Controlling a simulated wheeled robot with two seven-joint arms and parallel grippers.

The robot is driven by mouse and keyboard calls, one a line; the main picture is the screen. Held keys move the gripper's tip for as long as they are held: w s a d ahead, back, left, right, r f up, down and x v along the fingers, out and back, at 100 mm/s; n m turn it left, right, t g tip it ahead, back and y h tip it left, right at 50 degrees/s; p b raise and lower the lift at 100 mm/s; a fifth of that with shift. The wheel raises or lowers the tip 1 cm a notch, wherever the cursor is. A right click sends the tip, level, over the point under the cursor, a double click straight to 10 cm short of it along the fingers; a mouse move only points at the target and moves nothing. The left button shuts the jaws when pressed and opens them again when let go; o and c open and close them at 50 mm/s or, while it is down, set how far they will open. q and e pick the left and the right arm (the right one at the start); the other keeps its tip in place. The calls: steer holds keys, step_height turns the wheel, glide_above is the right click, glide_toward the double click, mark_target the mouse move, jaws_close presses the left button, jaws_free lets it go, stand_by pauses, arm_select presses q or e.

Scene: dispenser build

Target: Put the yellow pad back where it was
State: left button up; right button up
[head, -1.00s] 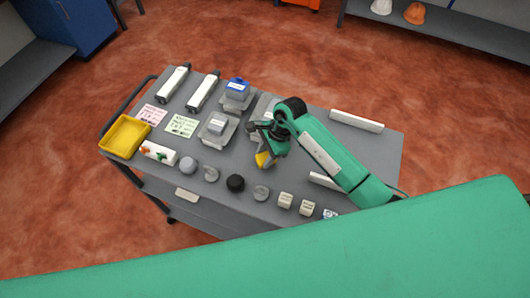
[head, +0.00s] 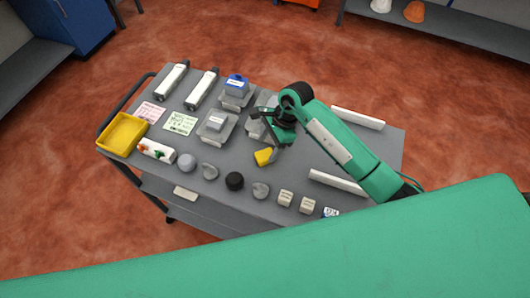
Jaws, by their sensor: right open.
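The yellow pad (head: 264,157) lies on the grey cart top (head: 225,178), behind the row of round and square parts. My right gripper (head: 272,128) is open and empty, raised just behind and above the pad and apart from it. Its arm comes in from the right and hides part of a grey block with a fixture. My left gripper is not in view.
In the front row are a black knob (head: 235,181), grey round parts (head: 187,162) and cream cubes (head: 286,198). A yellow tray (head: 122,135) sits at the left end. White bars (head: 357,118) lie at the right. Grey fixtures (head: 216,128) stand left of my gripper.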

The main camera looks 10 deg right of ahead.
steer(key=b+v, duration=0.2)
steer(key=v, duration=0.6)
stand_by(0.4)
